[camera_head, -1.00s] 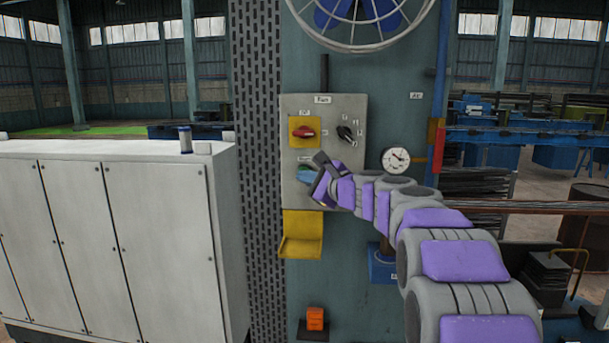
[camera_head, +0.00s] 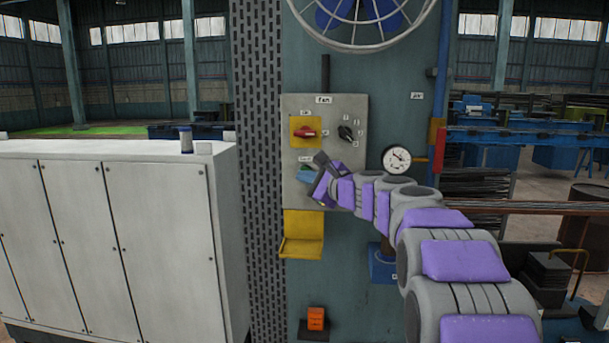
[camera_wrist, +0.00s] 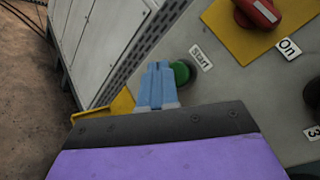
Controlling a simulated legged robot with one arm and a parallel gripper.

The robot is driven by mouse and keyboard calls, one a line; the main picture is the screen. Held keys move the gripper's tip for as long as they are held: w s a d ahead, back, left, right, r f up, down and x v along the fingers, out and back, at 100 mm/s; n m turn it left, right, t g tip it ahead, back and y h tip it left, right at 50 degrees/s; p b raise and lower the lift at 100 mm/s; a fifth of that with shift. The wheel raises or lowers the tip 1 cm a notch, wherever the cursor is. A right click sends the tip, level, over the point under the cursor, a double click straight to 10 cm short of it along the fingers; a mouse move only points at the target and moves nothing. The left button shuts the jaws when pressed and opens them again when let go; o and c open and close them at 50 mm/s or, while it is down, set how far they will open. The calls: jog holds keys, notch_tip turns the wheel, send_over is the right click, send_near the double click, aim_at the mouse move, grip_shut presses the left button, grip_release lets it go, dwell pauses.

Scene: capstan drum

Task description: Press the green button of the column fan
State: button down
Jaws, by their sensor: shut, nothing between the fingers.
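The green button (camera_wrist: 180,72) shows in the wrist view beside a white "Start" label (camera_wrist: 201,58), on the grey fan panel (camera_head: 292,112). My gripper (camera_wrist: 160,68) is shut and empty. Its blue fingertips overlap the left side of the button in the wrist view; I cannot tell whether they touch it. In the head view my gripper (camera_head: 305,172) is at the lower left of the panel and hides most of the button. The column fan (camera_head: 362,18) is at the top of the column, behind a round wire guard.
A red rotary switch (camera_head: 304,132) on a yellow plate sits above the button, with a black knob (camera_head: 346,132) to its right. A yellow tray (camera_head: 303,225) is below the panel. A round gauge (camera_head: 397,160) is at right, and a grey cabinet (camera_head: 160,225) stands at left.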

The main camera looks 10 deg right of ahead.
jog(key=shift+w+r+p, duration=0.15)
jog(key=shift+w+p, duration=0.05)
jog(key=shift+p, duration=0.1)
jog(key=shift+w+d, duration=0.1)
jog(key=shift+d, duration=0.05)
